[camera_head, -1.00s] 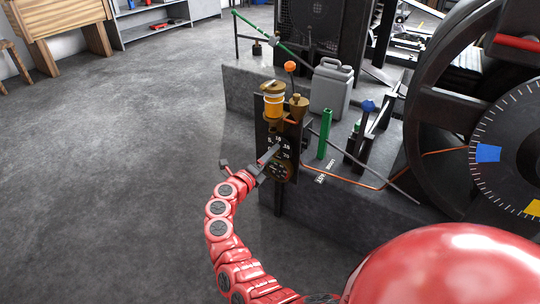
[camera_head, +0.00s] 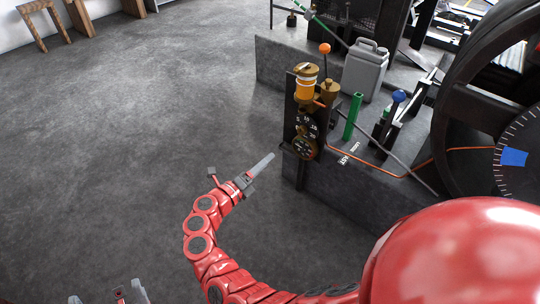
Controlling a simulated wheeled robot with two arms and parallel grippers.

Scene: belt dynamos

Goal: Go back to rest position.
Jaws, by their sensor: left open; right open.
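My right gripper (camera_head: 241,164) is open and empty, with its fingers spread, at the end of the curved red arm. It is over the grey floor, left of the dark control panel (camera_head: 290,128) and apart from it in the picture. My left gripper (camera_head: 107,292) only just shows at the bottom left edge. Its fingers are spread with nothing seen between them, and its arm is out of view.
The panel, with a dial (camera_head: 304,148) and an orange-banded brass cup (camera_head: 307,84), stands at the edge of a concrete plinth (camera_head: 273,68). A grey canister (camera_head: 364,72) and large black wheel (camera_head: 462,105) are beyond.

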